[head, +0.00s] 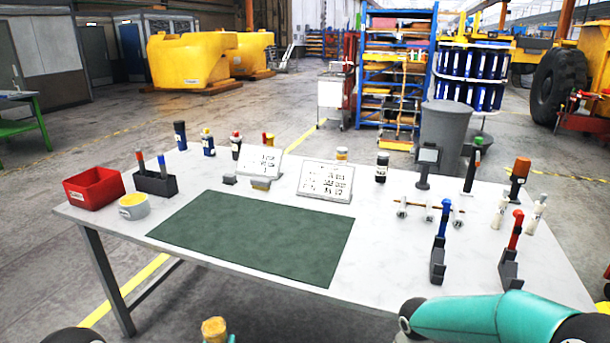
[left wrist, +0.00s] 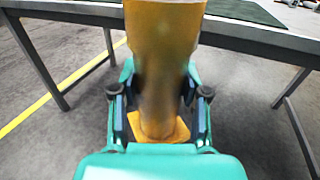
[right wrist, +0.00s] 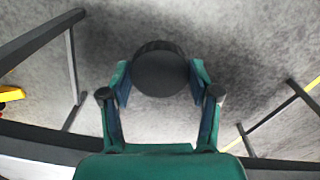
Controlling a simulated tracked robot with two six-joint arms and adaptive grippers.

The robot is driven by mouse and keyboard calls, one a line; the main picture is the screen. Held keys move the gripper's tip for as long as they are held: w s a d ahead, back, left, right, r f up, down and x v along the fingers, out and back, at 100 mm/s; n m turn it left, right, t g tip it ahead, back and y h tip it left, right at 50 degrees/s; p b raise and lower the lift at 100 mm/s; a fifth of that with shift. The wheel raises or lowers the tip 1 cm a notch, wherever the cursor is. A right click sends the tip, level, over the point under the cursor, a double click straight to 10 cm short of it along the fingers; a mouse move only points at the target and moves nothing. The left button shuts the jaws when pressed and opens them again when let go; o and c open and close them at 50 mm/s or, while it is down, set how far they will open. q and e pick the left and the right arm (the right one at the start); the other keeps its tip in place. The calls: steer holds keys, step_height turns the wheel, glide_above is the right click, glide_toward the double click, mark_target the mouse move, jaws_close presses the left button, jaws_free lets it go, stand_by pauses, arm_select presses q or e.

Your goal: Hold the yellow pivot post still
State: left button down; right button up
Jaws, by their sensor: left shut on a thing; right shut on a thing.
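The yellow pivot post (left wrist: 165,55) runs down the middle of the left wrist view to a wider yellow foot (left wrist: 172,132). My left gripper (left wrist: 158,100) is shut on it, with a finger on each side. In the head view the post's top (head: 214,328) shows at the bottom edge, in front of the table, with a bit of the teal gripper beside it. In the right wrist view my right gripper (right wrist: 160,80) is shut on a dark round thing (right wrist: 160,74) seen end-on; what it is I cannot tell. My right gripper's fingers do not show in the head view.
The white table (head: 400,265) carries a green mat (head: 255,240), a red bin (head: 94,188), a yellow-filled bowl (head: 134,207), two white boards (head: 326,181) and several upright tools and bottles. The table's front edge lies just beyond the post. Floor shows below.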

stand_by(0.4)
arm_select(q)
steer(key=s+d+f+m+g+h, duration=0.1)
steer(key=s+d+m+g+h, duration=0.1)
steer(key=s+d+m+h, duration=0.2)
steer(key=s+d+m+g+h, duration=0.2)
steer(key=s+d+m+h, duration=0.2)
steer(key=d+h, duration=0.3)
steer(key=s+d, duration=0.1)
steer(key=d, duration=0.3)
steer(key=shift+d+f+h, duration=0.2)
steer(key=shift+f+h, duration=0.1)
steer(key=shift+f, duration=0.05)
